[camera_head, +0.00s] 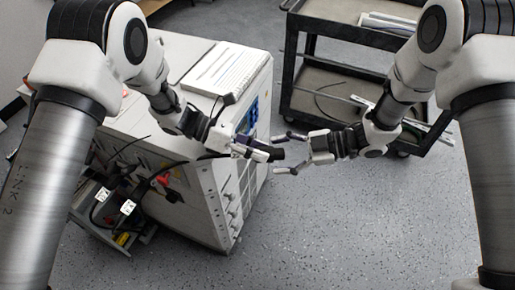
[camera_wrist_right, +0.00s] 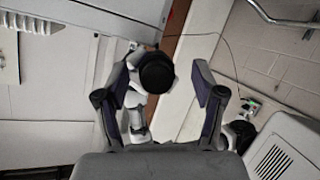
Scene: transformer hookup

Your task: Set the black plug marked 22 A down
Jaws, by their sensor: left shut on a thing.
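My left gripper (camera_head: 243,147) is shut on a black plug (camera_head: 268,152), held in the air in front of the white cabinet. The plug's free end points right, toward my right gripper (camera_head: 287,154). In the right wrist view the round black end of the plug (camera_wrist_right: 156,74) shows between the two spread fingers of my right gripper (camera_wrist_right: 158,88). Those fingers are open and apart from the plug on both sides. No 22 A marking can be read on the plug.
The white cabinet (camera_head: 192,185) stands at left. Beside it, an open tray (camera_head: 105,229) holds cables with white tags (camera_head: 127,206). A red part (camera_head: 163,180) shows on the cabinet's front. A dark cart (camera_head: 339,52) with shelves stands at the back right. The speckled floor (camera_head: 340,235) in front is clear.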

